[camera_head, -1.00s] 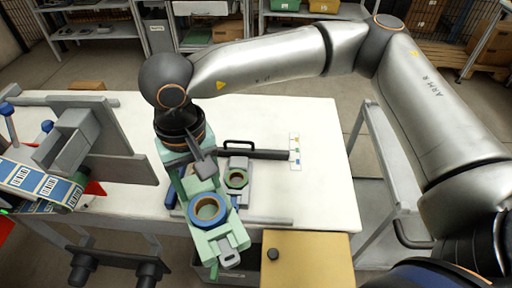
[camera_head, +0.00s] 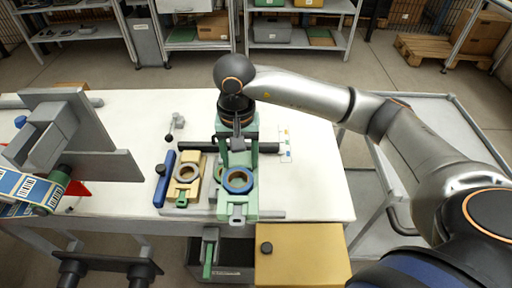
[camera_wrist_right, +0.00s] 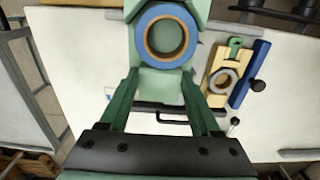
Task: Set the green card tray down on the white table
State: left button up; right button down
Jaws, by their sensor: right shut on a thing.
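The light green card tray (camera_head: 238,208) carries a blue-rimmed reel (camera_head: 238,181) with a brown inner ring. My right gripper (camera_head: 238,152) is shut on the tray's far end. In the right wrist view the right gripper's dark green fingers (camera_wrist_right: 160,88) reach the tray (camera_wrist_right: 160,82), and the reel (camera_wrist_right: 165,36) lies on it. The tray looks much larger there than the holder on the table, so it appears held above the white table (camera_head: 320,195). The tray hides part of a grey piece behind it. My left gripper is not in view.
A yellow holder (camera_head: 183,193) with a grey reel and a blue bar (camera_head: 165,178) lie left of the tray. A dark bar (camera_head: 268,147) lies behind it. A grey stand (camera_head: 100,135) is at the left. The table's right part is mostly clear. A yellow cabinet (camera_head: 300,250) stands in front.

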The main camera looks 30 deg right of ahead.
jog(key=w+d+f, duration=0.1)
jog(key=d+f, duration=0.1)
jog(key=d, duration=0.1)
jog(key=w+d+f, duration=0.2)
jog(key=d+f, duration=0.1)
jog(key=w+d+f+p, duration=0.1)
jog(key=w+d+f, duration=0.1)
jog(key=d+f, duration=0.1)
jog(key=shift+w+d, duration=0.1)
jog(key=shift+d, duration=0.35)
jog(key=shift+w+d+f, duration=0.3)
jog(key=shift+d+f, duration=0.2)
jog(key=shift+f, duration=0.2)
notch_tip(320, 180, down, 2)
jog(key=shift+a+f+p, duration=0.1)
jog(key=shift+f+p, duration=0.1)
jog(key=shift+p, duration=0.3)
jog(key=shift+f, duration=0.25)
jog(key=shift+f+b, duration=0.2)
jog(key=shift+b, duration=0.1)
jog(key=shift+c, duration=0.5)
grip_release()
jog(key=shift+r, duration=0.1)
